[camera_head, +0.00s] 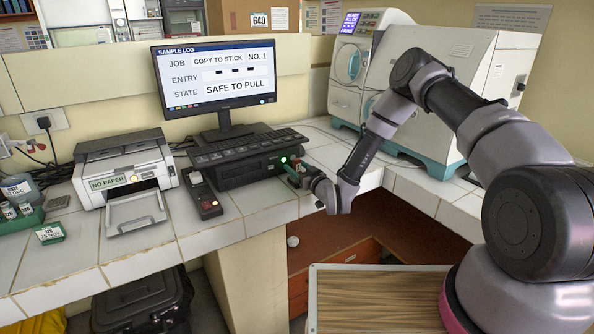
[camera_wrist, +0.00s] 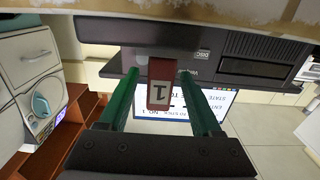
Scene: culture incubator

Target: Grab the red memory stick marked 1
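The red memory stick (camera_wrist: 160,82) with a white label marked 1 sticks out from the front of the black computer case (camera_wrist: 235,60) in the wrist view. My gripper (camera_wrist: 158,85) has its two green fingers on either side of the stick, with a gap on each side, open and not touching it. In the head view my gripper (camera_head: 291,170) is at the front right of the computer case (camera_head: 232,172), and the stick is mostly hidden there. The monitor (camera_head: 214,78) reads "COPY TO STICK", "NO. 1" and "SAFE TO PULL".
A keyboard (camera_head: 247,145) lies on the computer case. A small dark device with a red button (camera_head: 206,203) lies to its left, and a printer (camera_head: 124,172) further left. A large white and teal machine (camera_head: 439,95) stands behind my arm.

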